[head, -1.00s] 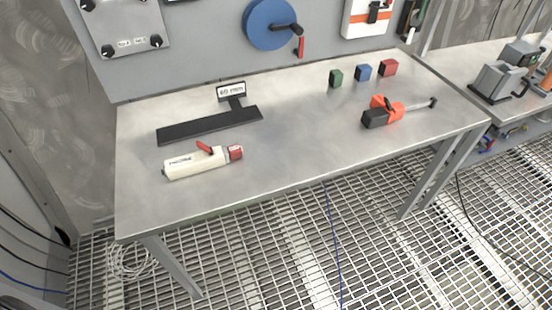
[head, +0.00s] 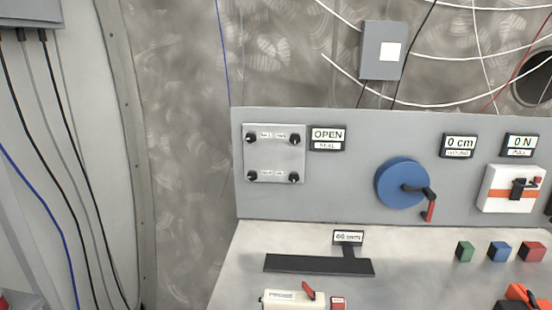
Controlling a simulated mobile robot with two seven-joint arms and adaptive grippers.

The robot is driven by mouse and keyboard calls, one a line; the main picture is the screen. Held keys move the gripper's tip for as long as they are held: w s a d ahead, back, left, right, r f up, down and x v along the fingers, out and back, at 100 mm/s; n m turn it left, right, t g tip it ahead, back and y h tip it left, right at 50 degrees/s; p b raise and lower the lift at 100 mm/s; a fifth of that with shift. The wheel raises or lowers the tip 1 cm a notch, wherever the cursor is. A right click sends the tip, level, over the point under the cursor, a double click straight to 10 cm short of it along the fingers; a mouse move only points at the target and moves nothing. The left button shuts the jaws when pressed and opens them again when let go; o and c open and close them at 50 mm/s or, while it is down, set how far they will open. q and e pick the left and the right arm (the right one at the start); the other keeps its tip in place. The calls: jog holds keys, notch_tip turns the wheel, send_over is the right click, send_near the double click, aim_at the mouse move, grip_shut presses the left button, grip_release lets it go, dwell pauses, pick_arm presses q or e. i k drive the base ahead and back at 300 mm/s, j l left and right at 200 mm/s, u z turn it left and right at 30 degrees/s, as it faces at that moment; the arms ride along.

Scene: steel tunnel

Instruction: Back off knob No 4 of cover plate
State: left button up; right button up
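The cover plate (head: 273,154) is a light grey square on the left part of the upright grey panel. It has a black knob at each corner: upper left (head: 251,137), upper right (head: 295,139), lower left (head: 251,176) and lower right (head: 294,177). Small labels sit beside the knobs, but their numbers are too small to read surely. A sign reading OPEN (head: 327,134) is just right of the plate. Neither of my grippers shows in the head view.
A blue wheel (head: 402,183) with a red-handled crank stands out from the panel. The steel bench (head: 240,270) below carries a black bar (head: 318,265), a cream tool (head: 287,299) and green, blue and red blocks. Cables hang at the left.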

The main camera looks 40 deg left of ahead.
aim_at(252, 175)
jog(key=u, duration=1.35)
